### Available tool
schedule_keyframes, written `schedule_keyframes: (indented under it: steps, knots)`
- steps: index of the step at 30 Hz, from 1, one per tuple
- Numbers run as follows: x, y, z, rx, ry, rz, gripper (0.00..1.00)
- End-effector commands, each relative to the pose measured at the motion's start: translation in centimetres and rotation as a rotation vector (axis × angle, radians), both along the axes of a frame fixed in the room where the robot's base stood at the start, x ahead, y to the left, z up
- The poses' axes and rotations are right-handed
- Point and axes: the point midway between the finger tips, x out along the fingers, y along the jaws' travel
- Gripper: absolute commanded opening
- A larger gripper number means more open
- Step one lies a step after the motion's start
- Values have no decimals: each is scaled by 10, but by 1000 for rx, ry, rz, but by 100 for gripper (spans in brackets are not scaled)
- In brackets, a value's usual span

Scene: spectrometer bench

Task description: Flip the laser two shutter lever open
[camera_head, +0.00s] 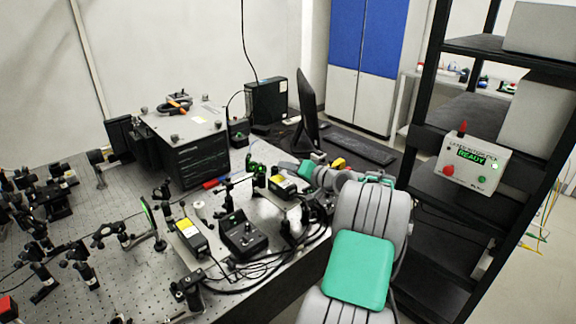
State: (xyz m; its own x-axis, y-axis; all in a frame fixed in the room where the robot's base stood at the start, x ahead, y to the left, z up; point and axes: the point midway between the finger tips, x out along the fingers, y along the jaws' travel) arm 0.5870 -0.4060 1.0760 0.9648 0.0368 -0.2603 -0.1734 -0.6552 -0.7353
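Two small dark laser boxes with yellow labels sit on the optical bench (120,210). The nearer laser box (190,238) is left of my arm. The farther laser box (283,186) is close to the end of my arm. I cannot read which is laser two, and no shutter lever is clear at this size. My grey and green arm reaches in from the lower right. Its end, with my gripper (282,168), is by the farther laser box. The fingers are too small and dark to show their opening or any contact.
A black control box (242,236) with cables stands between the lasers. Lens mounts (110,234) crowd the bench's left side. A large black unit (187,150), a monitor (308,105) and a keyboard (361,146) are behind. A rack panel (473,164) reads READY at right.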

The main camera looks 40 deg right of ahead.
Motion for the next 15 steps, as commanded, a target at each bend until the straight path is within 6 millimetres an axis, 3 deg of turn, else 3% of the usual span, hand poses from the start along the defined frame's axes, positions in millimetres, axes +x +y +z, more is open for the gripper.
schedule_keyframes:
  steps: [3,11,15]
  knots:
    - [10,-1,-2,-1,0,-3,35]
    - [11,-2,-3,0,0,-5,34]
    - [10,-2,-3,-1,0,-6,23]
